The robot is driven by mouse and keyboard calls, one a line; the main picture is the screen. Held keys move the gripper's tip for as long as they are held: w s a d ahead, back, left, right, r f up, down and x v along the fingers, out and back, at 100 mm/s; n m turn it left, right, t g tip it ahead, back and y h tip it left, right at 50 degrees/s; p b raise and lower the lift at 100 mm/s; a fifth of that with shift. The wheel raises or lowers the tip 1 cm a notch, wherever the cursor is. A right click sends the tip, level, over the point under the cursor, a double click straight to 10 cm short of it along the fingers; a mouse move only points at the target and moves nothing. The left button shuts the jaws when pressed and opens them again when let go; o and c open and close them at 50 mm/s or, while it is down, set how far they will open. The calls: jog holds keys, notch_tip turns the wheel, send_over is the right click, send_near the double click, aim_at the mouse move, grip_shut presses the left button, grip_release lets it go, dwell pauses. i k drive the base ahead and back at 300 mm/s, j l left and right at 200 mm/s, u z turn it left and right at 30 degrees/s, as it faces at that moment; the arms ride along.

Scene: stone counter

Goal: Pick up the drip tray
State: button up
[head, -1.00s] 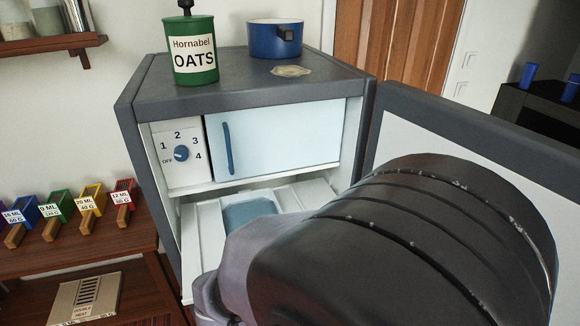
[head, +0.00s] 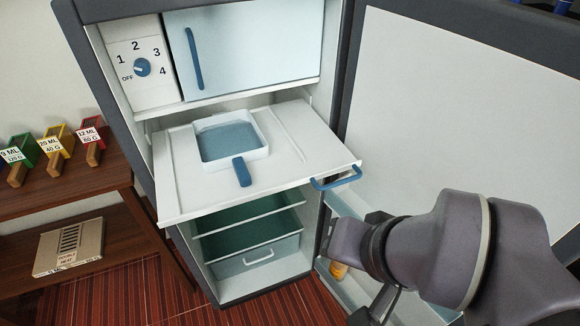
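The drip tray looks to be the white square tray (head: 222,163) with a short blue handle (head: 242,171). In the head view it lies on a pulled-out white shelf (head: 300,160) inside the open fridge, its handle toward the front. A flat blue-grey surface, perhaps water, fills its inside. My arm is at the lower right, in front of the open door and apart from the tray. Only part of my gripper (head: 378,309) shows at the bottom edge; its fingertips are not clear.
A blue handle (head: 336,179) sticks out at the shelf's front right corner. Above is a closed compartment (head: 250,50) beside a dial (head: 142,67). Below are drawers (head: 258,258). The open door (head: 450,110) bounds the right. A wooden rack (head: 75,185) with coloured scoops stands left.

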aim_at(224, 140)
jog(key=u, duration=3.2)
jog(key=z, duration=2.5)
jog(key=i+j+z, duration=0.2)
jog(key=j+z, duration=0.25)
jog(key=i+j+z, duration=0.1)
jog(key=j+z, duration=1.3)
jog(key=l, duration=0.1)
